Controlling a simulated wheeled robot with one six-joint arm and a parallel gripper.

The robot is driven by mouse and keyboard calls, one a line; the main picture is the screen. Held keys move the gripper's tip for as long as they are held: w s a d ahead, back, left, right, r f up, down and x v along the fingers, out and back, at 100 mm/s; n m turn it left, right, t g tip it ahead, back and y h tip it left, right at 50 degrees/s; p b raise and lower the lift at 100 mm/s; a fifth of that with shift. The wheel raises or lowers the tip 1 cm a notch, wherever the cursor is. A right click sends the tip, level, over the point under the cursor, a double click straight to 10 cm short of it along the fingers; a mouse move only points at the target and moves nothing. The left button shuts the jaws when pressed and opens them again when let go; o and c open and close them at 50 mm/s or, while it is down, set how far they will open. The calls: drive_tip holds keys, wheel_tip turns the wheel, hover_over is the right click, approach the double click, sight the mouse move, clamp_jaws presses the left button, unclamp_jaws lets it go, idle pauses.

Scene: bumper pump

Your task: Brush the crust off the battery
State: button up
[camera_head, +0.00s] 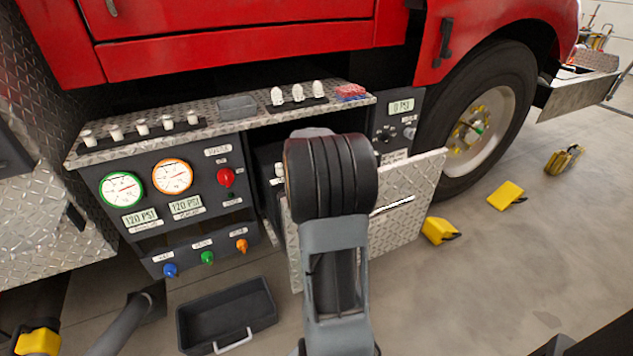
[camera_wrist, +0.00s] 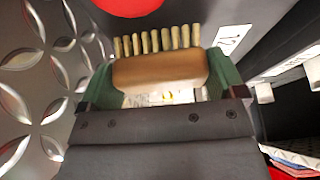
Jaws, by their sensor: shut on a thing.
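In the wrist view my gripper (camera_wrist: 163,82) is shut on a brush (camera_wrist: 160,70), with a green finger at each end of its brown block. Its pale bristles point to the top of the picture. White and yellow specks show just below the block; I cannot tell what they are on. In the head view my arm hides the gripper and brush. The dark compartment left of my arm holds a dark box with pale parts (camera_head: 268,161), perhaps the battery. It is mostly hidden, and its crust cannot be made out.
A diamond-plate door (camera_head: 412,203) stands open right of my arm. The gauge panel (camera_head: 205,205) with a red knob (camera_head: 226,178) is at left. A black tray (camera_head: 228,310) lies on the floor. Several switches, a grey tray (camera_head: 237,106) and red-blue cloths (camera_head: 350,91) are on the top ledge.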

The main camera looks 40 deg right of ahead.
drive_tip(key=shift+w+a, duration=0.25)
drive_tip(key=shift+a, duration=0.55)
drive_tip(key=shift+w+a+r+p, duration=0.1)
drive_tip(key=shift+r+p, duration=0.1)
drive_tip(key=shift+r, duration=0.45)
drive_tip(key=shift+w+a+r+p, duration=0.1)
drive_tip(key=shift+r+p, duration=0.05)
drive_tip(key=shift+r, duration=0.45)
wheel_tip(320, 180, up, 2)
drive_tip(key=shift+s+d+r+p, duration=0.1)
drive_tip(key=shift+s+d+p, duration=0.05)
drive_tip(key=shift+p, duration=0.55)
drive_tip(key=shift+r+p, duration=1.05)
drive_tip(key=shift+r, duration=0.7)
drive_tip(key=shift+r, duration=0.1)
